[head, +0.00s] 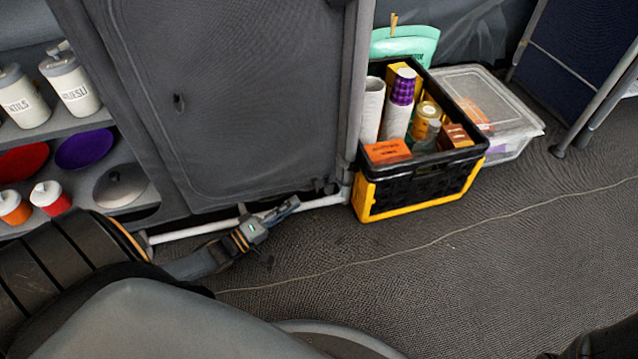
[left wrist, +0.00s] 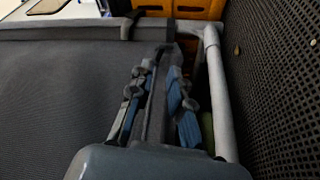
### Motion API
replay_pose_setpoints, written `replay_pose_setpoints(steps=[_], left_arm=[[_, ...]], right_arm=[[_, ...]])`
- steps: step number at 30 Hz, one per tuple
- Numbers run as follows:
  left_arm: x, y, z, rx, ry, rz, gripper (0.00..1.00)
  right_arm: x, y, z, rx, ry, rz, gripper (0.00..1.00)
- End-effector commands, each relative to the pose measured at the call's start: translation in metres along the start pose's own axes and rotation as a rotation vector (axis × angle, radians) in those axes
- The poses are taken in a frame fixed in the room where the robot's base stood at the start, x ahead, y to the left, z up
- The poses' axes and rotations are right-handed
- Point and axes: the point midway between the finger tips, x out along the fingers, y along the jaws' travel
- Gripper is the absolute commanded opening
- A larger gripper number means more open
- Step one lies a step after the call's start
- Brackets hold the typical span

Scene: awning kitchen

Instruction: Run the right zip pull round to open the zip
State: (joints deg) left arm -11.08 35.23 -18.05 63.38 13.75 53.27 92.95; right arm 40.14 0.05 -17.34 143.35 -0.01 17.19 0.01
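The grey fabric cabinet door (head: 235,95) is closed flat, with a thin seam line around its edge. A small dark tab (head: 179,99) hangs on the panel's left part. My left gripper (head: 291,204) is low at the door's bottom right corner, near the white frame tube. In the left wrist view, my left gripper (left wrist: 160,68) has its two blue-padded fingers apart, with a dark grey fabric strip (left wrist: 156,100) along the gap between them. I cannot make out the right zip pull; it is hidden or too small. My right gripper does not show.
A black and yellow crate (head: 365,200) of bottles and boxes stands just right of the cabinet. Behind it is a clear lidded box (head: 515,125). Shelves with canisters (head: 70,85) are at left. A white tube (head: 325,201) runs along the bottom.

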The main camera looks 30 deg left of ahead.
Motion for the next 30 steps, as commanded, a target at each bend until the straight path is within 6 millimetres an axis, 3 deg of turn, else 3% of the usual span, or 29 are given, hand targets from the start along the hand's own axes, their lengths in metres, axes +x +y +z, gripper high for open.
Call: replay_pose_setpoints(steps=[6,12,25,26,28,30], left_arm=[[0.048,-0.004,0.002,0.001,0.000,0.005,0.19],[0.077,-0.002,0.001,0.001,0.000,0.003,0.19],[0.088,0.000,0.000,0.001,0.000,0.000,0.19],[0.088,0.000,0.000,0.001,0.000,0.000,0.17],[0.088,0.000,0.000,0.001,0.000,0.000,0.03],[0.088,0.000,0.001,0.001,0.000,0.000,0.00]], right_arm=[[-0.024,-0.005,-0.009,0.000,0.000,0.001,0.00],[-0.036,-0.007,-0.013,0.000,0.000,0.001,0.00],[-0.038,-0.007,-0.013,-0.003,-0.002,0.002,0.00],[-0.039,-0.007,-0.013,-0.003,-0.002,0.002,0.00],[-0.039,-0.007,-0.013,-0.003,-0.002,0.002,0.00],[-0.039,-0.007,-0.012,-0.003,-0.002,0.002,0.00]])
